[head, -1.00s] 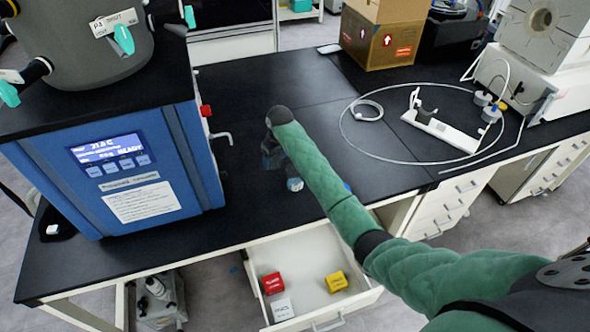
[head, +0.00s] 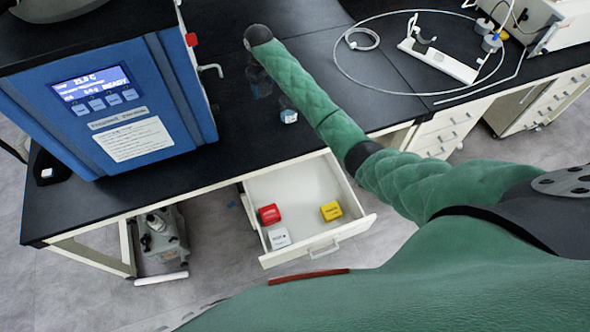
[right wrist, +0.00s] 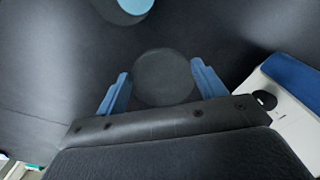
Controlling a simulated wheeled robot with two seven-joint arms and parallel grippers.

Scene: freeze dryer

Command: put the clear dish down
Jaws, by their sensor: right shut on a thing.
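The clear dish (right wrist: 163,77) shows in the right wrist view as a dark, see-through disc. It sits between the two blue fingers of my right gripper (right wrist: 162,88), which is shut on it. In the head view my right gripper (head: 261,86) is low over the black bench top, to the right of the blue machine, and partly hidden by my own arm. I cannot make out the dish there, or tell whether it touches the bench. My left gripper is not in view.
A small white-and-blue item (head: 289,116) stands on the bench (head: 330,40) near my right gripper. The blue freeze dryer (head: 115,100) is at left. An open drawer (head: 310,190) below holds red, white and yellow boxes. A ring of tubing (head: 340,75) lies at right.

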